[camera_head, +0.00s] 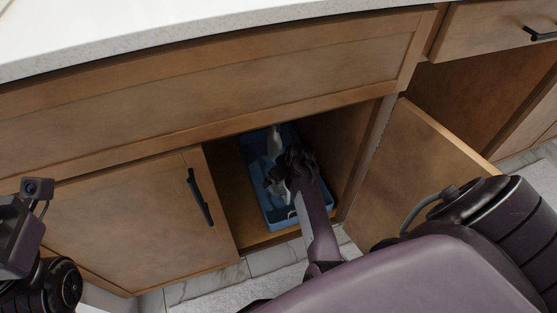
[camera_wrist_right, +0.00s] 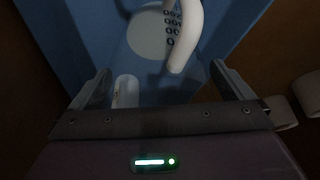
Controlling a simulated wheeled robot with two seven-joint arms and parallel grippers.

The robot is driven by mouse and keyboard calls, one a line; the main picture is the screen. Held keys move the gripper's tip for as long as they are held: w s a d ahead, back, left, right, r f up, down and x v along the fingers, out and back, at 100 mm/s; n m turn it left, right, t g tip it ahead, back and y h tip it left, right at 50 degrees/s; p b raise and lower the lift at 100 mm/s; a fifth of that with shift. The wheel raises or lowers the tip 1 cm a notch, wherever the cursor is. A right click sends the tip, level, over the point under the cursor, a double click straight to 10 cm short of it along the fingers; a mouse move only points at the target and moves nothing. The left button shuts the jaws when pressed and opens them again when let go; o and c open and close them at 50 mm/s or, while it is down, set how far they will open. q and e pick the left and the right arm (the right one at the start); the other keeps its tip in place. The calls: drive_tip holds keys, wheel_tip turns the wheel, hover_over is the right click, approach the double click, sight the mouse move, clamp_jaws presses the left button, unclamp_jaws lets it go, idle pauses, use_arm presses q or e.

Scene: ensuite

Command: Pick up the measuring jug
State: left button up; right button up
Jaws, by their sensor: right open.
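The measuring jug (camera_wrist_right: 150,65) shows in the right wrist view as a clear body with dark printed marks and a curved white handle (camera_wrist_right: 186,40). It is in the blue bin (camera_head: 261,205) inside the open cabinet. In the head view, my right arm reaches into the cabinet and largely hides the jug. My right gripper (camera_wrist_right: 165,82) is open, its fingers apart on either side of the lower part of the view. The handle lies ahead, between the finger lines; I cannot tell if anything touches. Part of my left wrist shows at the left edge, but its fingers do not.
The right cabinet door (camera_head: 425,165) stands open beside my arm; the left door (camera_head: 130,228) is shut. The countertop (camera_head: 200,30) overhangs above. A white item (camera_head: 274,141) stands at the back of the bin. Pale round objects (camera_wrist_right: 285,112) lie right of the gripper.

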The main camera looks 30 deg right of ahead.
drive_tip(key=c, duration=1.4)
drive_tip(key=shift+o, duration=0.2)
drive_tip(key=shift+r, duration=0.2)
